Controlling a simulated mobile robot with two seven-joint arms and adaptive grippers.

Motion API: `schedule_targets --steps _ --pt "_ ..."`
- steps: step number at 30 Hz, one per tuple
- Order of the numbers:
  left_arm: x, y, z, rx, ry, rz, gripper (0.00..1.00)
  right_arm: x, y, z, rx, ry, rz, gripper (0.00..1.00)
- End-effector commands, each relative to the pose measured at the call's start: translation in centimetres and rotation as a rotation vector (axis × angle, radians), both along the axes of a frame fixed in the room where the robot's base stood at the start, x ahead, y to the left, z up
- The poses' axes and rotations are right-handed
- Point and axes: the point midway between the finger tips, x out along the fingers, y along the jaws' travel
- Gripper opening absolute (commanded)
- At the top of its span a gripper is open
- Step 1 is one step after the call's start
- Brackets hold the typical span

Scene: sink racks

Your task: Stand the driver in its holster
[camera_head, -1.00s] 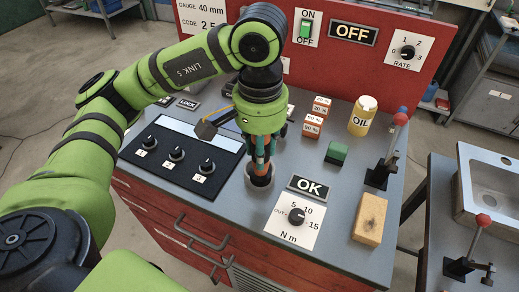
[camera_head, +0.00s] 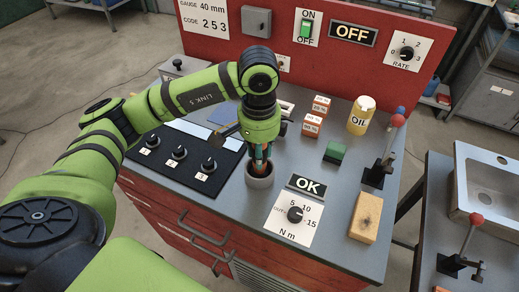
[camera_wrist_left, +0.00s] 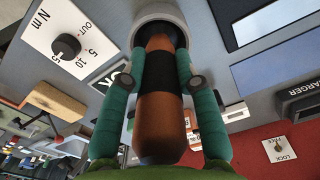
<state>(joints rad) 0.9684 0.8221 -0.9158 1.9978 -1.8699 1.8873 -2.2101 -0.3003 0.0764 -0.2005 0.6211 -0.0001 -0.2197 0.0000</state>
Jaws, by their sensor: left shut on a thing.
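The driver (camera_wrist_left: 160,115) has an orange handle with a black band. It stands roughly upright between the teal fingers of my left gripper (camera_wrist_left: 156,80), which is shut on it. The holster (camera_head: 259,182) is a short grey round cup on the bench; its pale rim also shows in the wrist view (camera_wrist_left: 158,12). The driver's far end runs into the holster's mouth as seen from the wrist; how deep it sits is hidden. In the head view my left gripper (camera_head: 260,163) is directly over the holster, fingers close to its rim. My right gripper is not in view.
A dark panel with several knobs (camera_head: 179,152) lies left of the holster. The OK sign (camera_head: 308,186) and torque dial (camera_head: 295,214) are close on its right. A green block (camera_head: 335,151), yellow oil bottle (camera_head: 361,116), wooden block (camera_head: 366,217) and red-knobbed lever (camera_head: 386,150) stand farther right.

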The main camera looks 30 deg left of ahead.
Motion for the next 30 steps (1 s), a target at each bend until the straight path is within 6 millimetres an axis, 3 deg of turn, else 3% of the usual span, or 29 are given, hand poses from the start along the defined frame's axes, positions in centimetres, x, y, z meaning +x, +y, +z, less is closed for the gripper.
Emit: schedule_targets --steps 4,5,6,20,21,27,30 --pt "0.0 0.0 -0.3 0.0 -0.002 0.0 0.0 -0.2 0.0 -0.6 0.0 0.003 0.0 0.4" --pt "0.0 0.0 -0.3 0.0 0.0 0.0 0.39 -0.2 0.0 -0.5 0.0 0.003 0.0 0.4" --pt "0.0 0.0 -0.2 0.0 0.0 0.0 0.55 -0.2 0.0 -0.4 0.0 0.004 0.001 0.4" --pt "0.0 0.0 0.4 0.0 0.0 0.0 0.55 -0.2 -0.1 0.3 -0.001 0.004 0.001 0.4" --pt "0.1 0.0 0.6 0.0 -0.004 0.0 0.55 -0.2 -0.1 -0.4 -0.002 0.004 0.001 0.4" --pt "0.2 -0.1 4.7 -0.002 -0.01 -0.001 0.55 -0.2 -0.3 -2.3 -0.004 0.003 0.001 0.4" --pt "0.1 0.1 6.8 0.002 -0.007 0.001 0.55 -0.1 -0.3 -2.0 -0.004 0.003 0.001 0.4"
